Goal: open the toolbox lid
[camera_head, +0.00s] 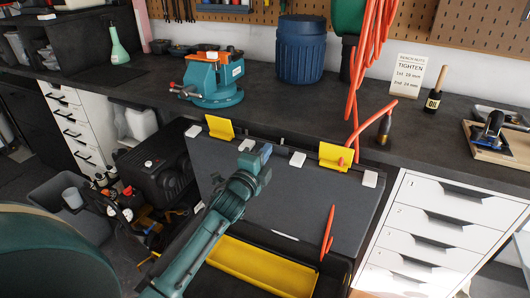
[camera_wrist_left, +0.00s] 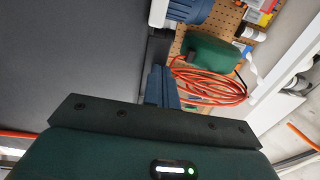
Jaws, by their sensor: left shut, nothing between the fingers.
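The toolbox lid (camera_head: 290,205) is a large dark grey panel with two yellow latches (camera_head: 220,128) (camera_head: 335,157) along its top edge. It stands raised, close to the workbench front. Below it, the open toolbox body shows a yellow tray (camera_head: 262,268). My left gripper (camera_head: 264,150) is shut and empty, in front of the lid near its upper edge, between the latches. Whether it touches the lid cannot be told. In the left wrist view its shut fingers (camera_wrist_left: 160,86) show beside a dark panel. My left arm hides part of the lid and tray. My right gripper is not in view.
The dark workbench (camera_head: 330,108) holds a teal vise (camera_head: 212,80), a blue barrel (camera_head: 301,50), a hanging orange hose (camera_head: 367,60) and a sign. White drawers (camera_head: 435,230) stand right of the toolbox. A black machine (camera_head: 160,170) and clutter lie to its left.

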